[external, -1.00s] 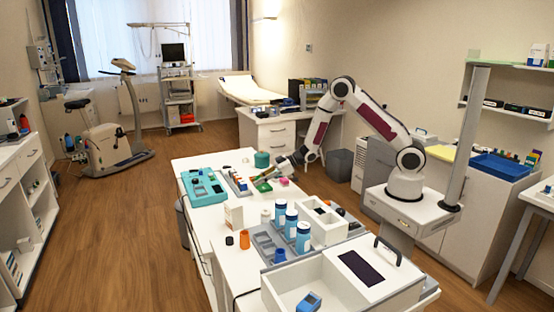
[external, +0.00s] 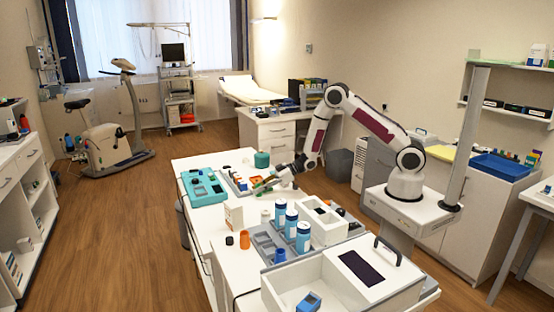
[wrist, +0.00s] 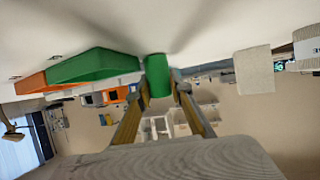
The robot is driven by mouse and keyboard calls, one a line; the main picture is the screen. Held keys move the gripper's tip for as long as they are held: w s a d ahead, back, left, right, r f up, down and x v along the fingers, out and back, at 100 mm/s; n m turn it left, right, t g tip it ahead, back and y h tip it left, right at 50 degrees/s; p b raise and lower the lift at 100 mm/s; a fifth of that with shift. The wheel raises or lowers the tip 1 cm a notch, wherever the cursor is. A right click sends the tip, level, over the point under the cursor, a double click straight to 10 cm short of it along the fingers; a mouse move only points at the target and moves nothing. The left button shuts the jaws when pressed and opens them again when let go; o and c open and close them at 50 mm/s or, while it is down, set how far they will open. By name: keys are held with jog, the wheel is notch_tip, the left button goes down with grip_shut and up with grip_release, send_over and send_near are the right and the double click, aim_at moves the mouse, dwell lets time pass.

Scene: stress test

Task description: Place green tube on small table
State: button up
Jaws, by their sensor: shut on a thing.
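My gripper (wrist: 160,92) is shut on a green tube (wrist: 157,73) in the wrist view. The tube sits between the two yellowish fingers, and part of it is hidden by them. In the external view my gripper (external: 267,184) is low over the long white table (external: 203,236), beside small green and orange items, and the tube is too small to tell apart there. The wrist view does not clearly show whether the tube touches the surface. I cannot tell which surface is the small table.
A green tray (wrist: 95,67) and an orange tray (wrist: 31,83) lie left of the tube in the wrist view. A teal case (external: 203,187), blue-white bottles (external: 291,219), an orange cup (external: 244,239) and a white box (external: 318,226) stand on the long table.

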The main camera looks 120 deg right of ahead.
jog(key=shift+f, duration=0.1)
dwell(0.3)
jog(key=o, duration=0.9)
jog(key=shift+s+r, duration=0.4)
jog(key=shift+s, duration=0.1)
jog(key=v, duration=1.1)
jog(key=shift+a+f, duration=0.1)
jog(key=shift+w, duration=0.15)
